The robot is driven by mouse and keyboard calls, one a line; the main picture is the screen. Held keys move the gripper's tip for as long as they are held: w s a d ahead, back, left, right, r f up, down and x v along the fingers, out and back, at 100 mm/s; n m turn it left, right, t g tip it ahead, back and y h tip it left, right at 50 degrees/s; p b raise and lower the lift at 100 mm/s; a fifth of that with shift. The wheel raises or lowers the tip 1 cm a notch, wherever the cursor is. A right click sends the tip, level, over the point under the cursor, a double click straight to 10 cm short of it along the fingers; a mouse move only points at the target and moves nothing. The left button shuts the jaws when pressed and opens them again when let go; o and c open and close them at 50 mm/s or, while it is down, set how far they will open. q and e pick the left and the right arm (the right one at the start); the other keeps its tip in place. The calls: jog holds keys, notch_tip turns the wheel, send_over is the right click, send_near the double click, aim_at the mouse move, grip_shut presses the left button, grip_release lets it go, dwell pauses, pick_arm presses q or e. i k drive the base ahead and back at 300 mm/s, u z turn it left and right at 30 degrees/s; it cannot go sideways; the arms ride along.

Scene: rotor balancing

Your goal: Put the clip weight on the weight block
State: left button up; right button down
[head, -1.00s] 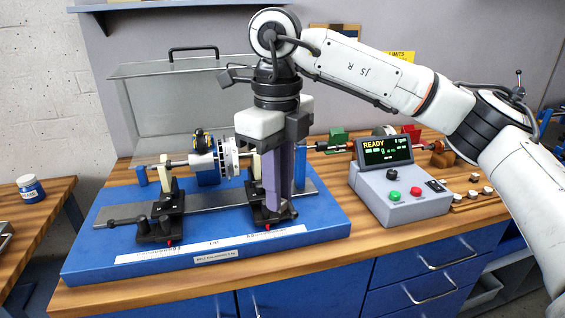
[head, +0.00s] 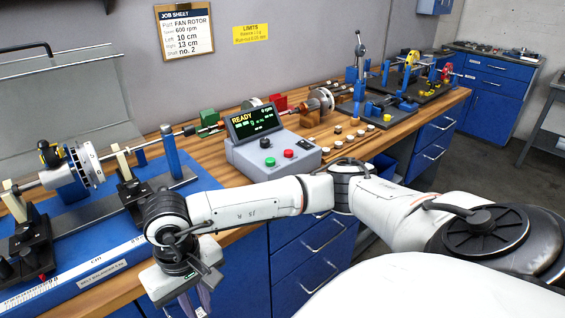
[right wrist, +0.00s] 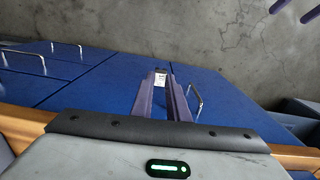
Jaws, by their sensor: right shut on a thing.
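My right gripper (right wrist: 161,76) points down in front of the blue cabinet fronts, below the bench top. It is shut on a small pale silver piece (right wrist: 160,80), which looks like the clip weight. In the head view only the upper part of its purple fingers shows at the bottom edge, and the piece is out of sight. The weight block (head: 331,141) appears to be the low wooden piece on the bench right of the control box, with several small round silver weights. Two purple fingertips of my left gripper (right wrist: 288,14) show apart at the wrist view's top right corner.
The balancing stand (head: 110,246) with its rotor (head: 85,166) is at the left. The grey control box (head: 272,155) reads READY and stands left of the weights. A blue post fixture (head: 357,95) is behind them. Drawer handles (head: 325,237) stick out from the cabinet front.

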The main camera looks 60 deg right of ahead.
aim_at(320, 142)
jog(key=k, duration=0.5)
jog(key=z, duration=2.7)
jog(key=i, duration=2)
jog(key=u, duration=1.95)
